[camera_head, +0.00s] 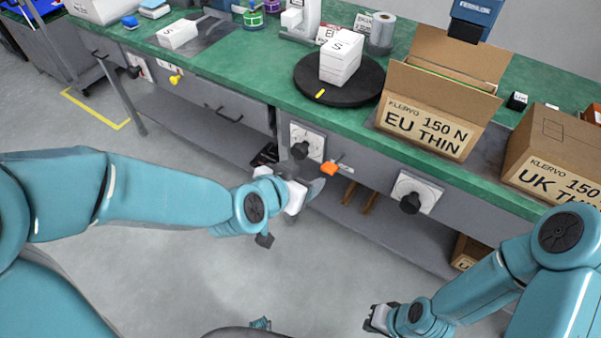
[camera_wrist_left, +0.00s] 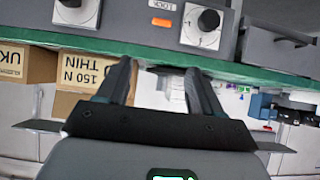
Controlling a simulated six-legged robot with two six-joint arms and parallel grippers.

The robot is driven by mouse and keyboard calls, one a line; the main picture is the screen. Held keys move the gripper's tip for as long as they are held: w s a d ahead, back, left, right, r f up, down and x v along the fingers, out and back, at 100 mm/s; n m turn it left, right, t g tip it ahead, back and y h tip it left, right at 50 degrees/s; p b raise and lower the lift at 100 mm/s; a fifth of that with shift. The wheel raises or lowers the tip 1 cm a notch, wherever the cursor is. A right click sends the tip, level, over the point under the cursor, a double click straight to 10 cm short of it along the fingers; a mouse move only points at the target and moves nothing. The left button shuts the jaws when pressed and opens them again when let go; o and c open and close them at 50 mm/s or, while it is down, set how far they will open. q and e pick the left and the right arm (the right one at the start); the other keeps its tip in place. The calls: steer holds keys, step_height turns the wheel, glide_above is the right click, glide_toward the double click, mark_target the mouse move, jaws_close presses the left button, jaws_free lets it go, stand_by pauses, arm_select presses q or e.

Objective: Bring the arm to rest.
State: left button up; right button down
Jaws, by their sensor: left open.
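My left arm comes in from the left in the head view, and its gripper (camera_head: 290,214) is in front of the bench's front panel, below the bench top. In the left wrist view the two dark fingers of the left gripper (camera_wrist_left: 161,88) stand apart with nothing between them. My right gripper (camera_head: 378,319) is low at the bottom right in the head view, partly hidden by its own arm. Its fingers are too small to tell open from shut.
The green bench (camera_head: 228,72) has a front panel with dark knobs (camera_head: 410,202) and an orange switch (camera_head: 330,169). On top are a black turntable (camera_head: 312,88) with a white box stack (camera_head: 341,60), an open EU carton (camera_head: 425,128) and a UK carton (camera_head: 560,155). Floor before the bench is clear.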

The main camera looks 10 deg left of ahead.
stand_by(0.5)
arm_select(q)
steer(key=s+a+f+n+g+y+p, duration=0.1)
steer(key=s+a+f+g+p, duration=0.3)
steer(key=f+p, duration=0.45)
steer(key=s+d+f+n+g+h+p, duration=0.1)
steer(key=s+f+n+g, duration=0.3)
steer(key=s+f, duration=0.7)
steer(key=shift+s+d+f+n+g+h, duration=0.3)
steer(key=shift+s+d+g, duration=0.35)
steer(key=shift+s+g, duration=0.45)
